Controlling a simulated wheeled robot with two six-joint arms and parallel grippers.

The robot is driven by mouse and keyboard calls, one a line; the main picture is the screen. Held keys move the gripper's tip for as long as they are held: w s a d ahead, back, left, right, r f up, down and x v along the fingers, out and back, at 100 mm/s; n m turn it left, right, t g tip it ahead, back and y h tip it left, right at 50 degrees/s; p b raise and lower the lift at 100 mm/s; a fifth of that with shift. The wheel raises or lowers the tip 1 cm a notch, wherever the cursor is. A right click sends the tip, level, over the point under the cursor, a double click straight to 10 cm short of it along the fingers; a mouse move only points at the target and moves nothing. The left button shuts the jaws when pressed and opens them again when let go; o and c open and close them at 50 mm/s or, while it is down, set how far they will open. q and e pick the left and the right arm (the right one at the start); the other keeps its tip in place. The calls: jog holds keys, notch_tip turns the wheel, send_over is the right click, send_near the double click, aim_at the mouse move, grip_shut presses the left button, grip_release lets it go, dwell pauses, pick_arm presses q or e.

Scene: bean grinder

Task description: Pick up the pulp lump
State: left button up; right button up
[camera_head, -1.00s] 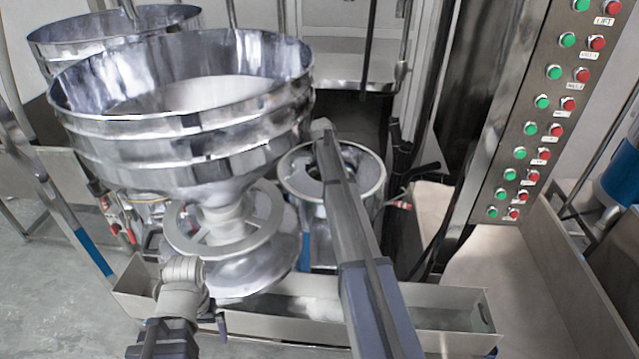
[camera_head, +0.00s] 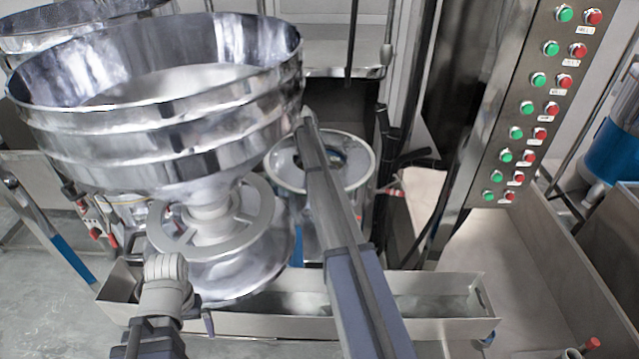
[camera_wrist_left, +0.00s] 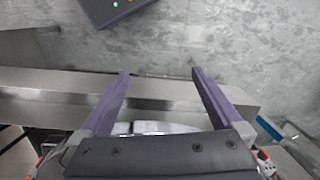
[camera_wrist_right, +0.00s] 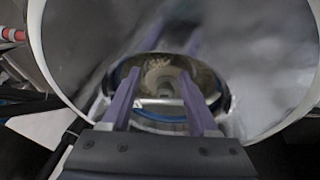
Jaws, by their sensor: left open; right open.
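I cannot make out the pulp lump for certain. In the right wrist view, a pale brownish rounded mass (camera_wrist_right: 160,82) shows in the dark round opening of a metal drum; it may be the lump. The same drum (camera_head: 368,166) stands behind the trough in the head view, partly covered by my right arm. My right gripper (camera_wrist_right: 160,73) is open, its two purple fingers pointing at that opening; I cannot tell the distance. My left gripper (camera_wrist_left: 160,74) is open and empty, with the trough edge and grey floor beyond its fingers.
A large steel hopper (camera_head: 150,125) stands left of the drum, over a handwheel (camera_head: 255,225). A long metal trough (camera_head: 260,325) runs across the front. A button panel (camera_head: 510,150) rises at right. Grey floor (camera_head: 50,320) is clear at lower left.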

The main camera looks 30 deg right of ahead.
jog(key=shift+f+b, duration=0.55)
jog(key=shift+f, duration=0.05)
jog(key=f+b, duration=0.1)
jog(key=b, duration=0.1)
jog(key=f+b, duration=0.2)
jog(key=shift+s, duration=0.3)
jog(key=shift+w+d+f, duration=0.35)
jog(key=shift+d+f, duration=0.15)
jog(key=shift+f, duration=0.25)
jog(key=shift+s+a+r, duration=0.1)
jog(key=shift+r, duration=0.2)
jog(key=shift+c, duration=0.3)
jog(key=shift+s+r, duration=0.1)
jog(key=shift+c, duration=0.7)
jog(key=c, duration=0.3)
jog(key=shift+c, duration=1.1)
